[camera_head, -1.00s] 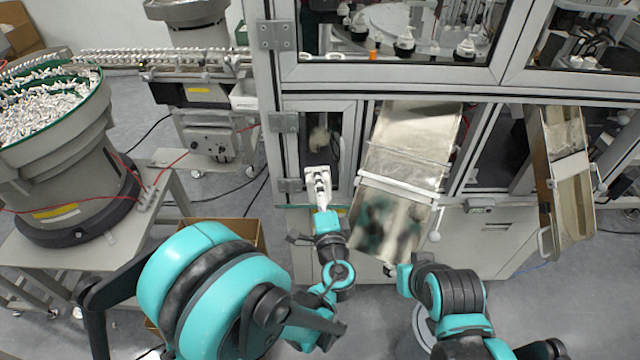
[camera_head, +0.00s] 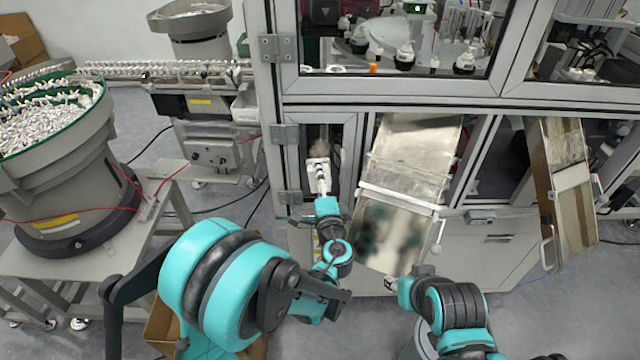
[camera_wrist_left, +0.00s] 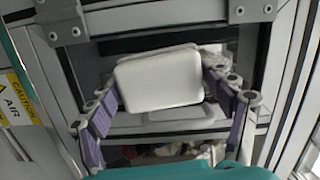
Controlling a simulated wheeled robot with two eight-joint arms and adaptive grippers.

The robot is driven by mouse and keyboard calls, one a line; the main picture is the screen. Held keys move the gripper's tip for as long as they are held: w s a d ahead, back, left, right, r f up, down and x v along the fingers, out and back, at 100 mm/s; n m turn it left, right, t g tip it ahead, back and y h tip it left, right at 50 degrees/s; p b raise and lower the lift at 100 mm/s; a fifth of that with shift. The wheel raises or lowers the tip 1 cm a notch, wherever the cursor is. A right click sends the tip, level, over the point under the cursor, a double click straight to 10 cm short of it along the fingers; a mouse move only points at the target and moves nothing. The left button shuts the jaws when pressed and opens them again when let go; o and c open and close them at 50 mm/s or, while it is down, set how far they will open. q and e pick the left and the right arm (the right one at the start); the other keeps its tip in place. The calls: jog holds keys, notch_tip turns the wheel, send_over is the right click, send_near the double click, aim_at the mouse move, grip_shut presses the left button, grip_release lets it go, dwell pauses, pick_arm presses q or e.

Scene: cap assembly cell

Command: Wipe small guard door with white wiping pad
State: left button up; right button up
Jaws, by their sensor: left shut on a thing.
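The white wiping pad (camera_head: 315,176) is held in my left gripper (camera_head: 320,188), in front of the small guard door (camera_head: 345,150), a metal-framed dark pane. In the left wrist view the pad (camera_wrist_left: 158,78) sits between the two fingers of the gripper (camera_wrist_left: 165,108), its flat face toward the camera. A pale smudge (camera_head: 322,146) shows on the pane just above the pad, partly hidden. I cannot tell whether the pad touches the pane. My right gripper (camera_head: 391,285) is low, before the cabinet, and too small to read.
A tilted metal chute (camera_head: 410,165) stands just right of the door, with a second chute (camera_head: 570,200) farther right. Door hinges (camera_head: 285,134) line the left post. A parts bowl feeder (camera_head: 60,170) stands at left. A cardboard box (camera_head: 165,325) is on the floor.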

aim_at(318, 140)
pick_arm(q)
jog(key=shift+w, duration=1)
dwell(0.6)
jog(key=shift+r, duration=0.1)
jog(key=shift+s+r+p, duration=0.1)
jog(key=shift+r+p, duration=0.75)
jog(key=shift+r, duration=0.25)
jog(key=shift+r+p, duration=2.35)
jog(key=shift+r, duration=1)
jog(key=shift+f, duration=0.1)
jog(key=shift+f+b, duration=3.25)
jog(key=shift+f, duration=0.15)
jog(key=shift+f, duration=0.1)
